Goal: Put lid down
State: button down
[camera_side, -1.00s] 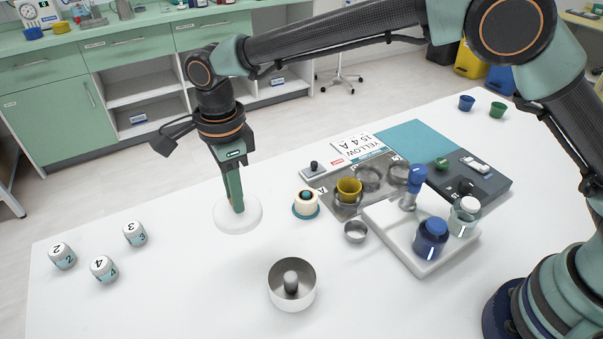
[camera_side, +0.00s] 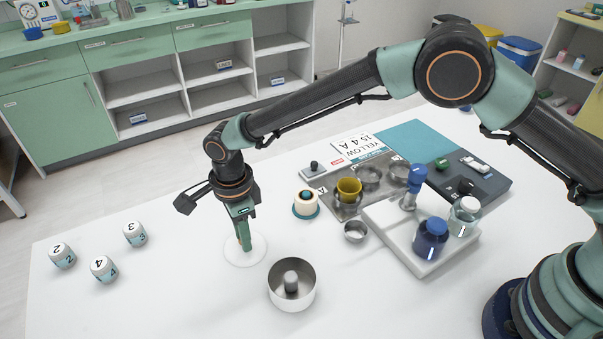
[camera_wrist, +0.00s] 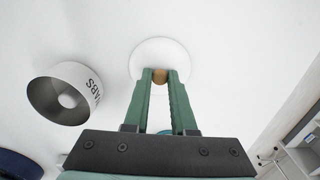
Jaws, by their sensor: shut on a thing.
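The lid, a pale round disc (camera_side: 233,257) with a small tan knob, is under my gripper (camera_side: 245,246) in the side view. My gripper points down and is shut on the knob. In the wrist view the lid (camera_wrist: 158,53) lies beyond the fingertips, with the knob (camera_wrist: 160,76) between them. The lid is level and at or just above the white table; I cannot tell if it touches. The open metal pot (camera_side: 292,285) with a post inside stands to its right, apart from it; it also shows at the left of the wrist view (camera_wrist: 65,95).
A white-and-teal round item (camera_side: 305,204) and a small steel cup (camera_side: 355,231) stand right of the lid. A white tray (camera_side: 425,265) holds bottles farther right. Several numbered jars (camera_side: 103,268) stand at the left. The table between them and the lid is clear.

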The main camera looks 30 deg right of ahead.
jog(key=shift+f, duration=0.1)
jog(key=c, duration=0.7)
grip_release()
jog(key=shift+c, duration=0.2)
